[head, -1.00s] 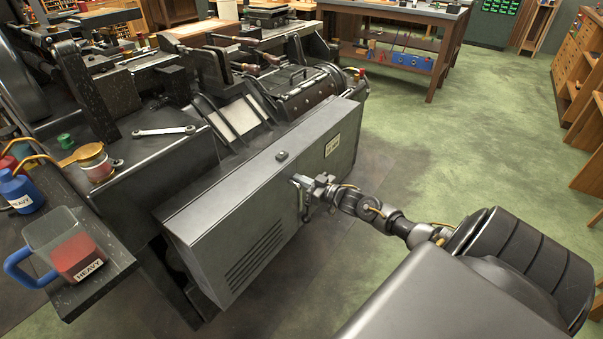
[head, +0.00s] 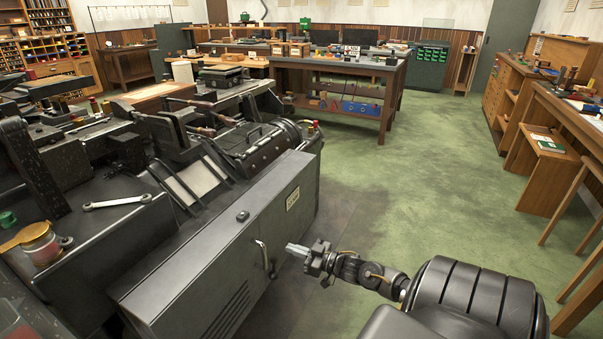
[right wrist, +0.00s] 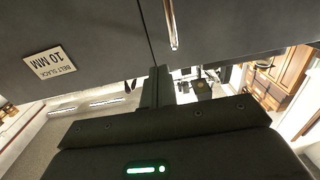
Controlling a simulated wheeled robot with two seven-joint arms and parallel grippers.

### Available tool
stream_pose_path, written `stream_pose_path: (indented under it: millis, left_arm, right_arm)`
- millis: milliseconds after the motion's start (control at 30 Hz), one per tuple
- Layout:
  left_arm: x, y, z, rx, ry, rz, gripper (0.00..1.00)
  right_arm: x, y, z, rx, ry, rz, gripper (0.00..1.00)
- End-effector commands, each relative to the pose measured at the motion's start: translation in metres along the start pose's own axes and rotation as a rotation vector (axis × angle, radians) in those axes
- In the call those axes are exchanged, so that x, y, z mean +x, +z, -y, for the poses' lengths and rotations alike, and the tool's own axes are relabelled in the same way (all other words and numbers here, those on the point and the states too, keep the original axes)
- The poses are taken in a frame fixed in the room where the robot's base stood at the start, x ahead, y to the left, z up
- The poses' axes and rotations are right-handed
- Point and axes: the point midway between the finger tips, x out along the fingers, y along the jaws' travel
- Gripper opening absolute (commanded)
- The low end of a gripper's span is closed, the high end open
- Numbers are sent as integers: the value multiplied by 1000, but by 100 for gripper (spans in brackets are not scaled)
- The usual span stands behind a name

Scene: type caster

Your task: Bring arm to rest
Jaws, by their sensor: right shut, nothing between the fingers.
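My right gripper (head: 297,250) is shut and empty. It is held out beside the grey machine cabinet (head: 190,275), a short way right of the cabinet's door handle (head: 263,256), and looks apart from it. In the right wrist view the handle (right wrist: 171,28) shows as a metal bar at the top, beyond the dark shut fingers (right wrist: 157,88). A "BELT SLACK 10 MM" plate (right wrist: 51,61) is on the cabinet face there. The cabinet door looks closed. My left gripper is not in view.
The caster machine (head: 150,170) fills the left side, with a wrench (head: 115,202) lying on top. A workbench (head: 345,85) stands behind. Wooden shelves and a desk (head: 550,125) line the right. The green floor (head: 430,160) between is clear.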

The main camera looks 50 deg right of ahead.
Motion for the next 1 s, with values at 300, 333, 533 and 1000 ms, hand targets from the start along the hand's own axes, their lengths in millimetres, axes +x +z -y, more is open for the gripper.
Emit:
stream_pose_path:
  millis: [300, 333, 533, 1000]
  left_arm:
    - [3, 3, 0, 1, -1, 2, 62]
    - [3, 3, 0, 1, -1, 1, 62]
    - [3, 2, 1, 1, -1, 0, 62]
    - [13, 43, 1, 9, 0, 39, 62]
  right_arm:
    - [-22, 0, 1, 0, -2, 0, 0]
    - [-22, 0, 1, 0, -2, 0, 0]
    - [-21, 0, 2, 0, -4, 0, 0]
    - [-84, 140, 24, 18, 216, 377, 0]
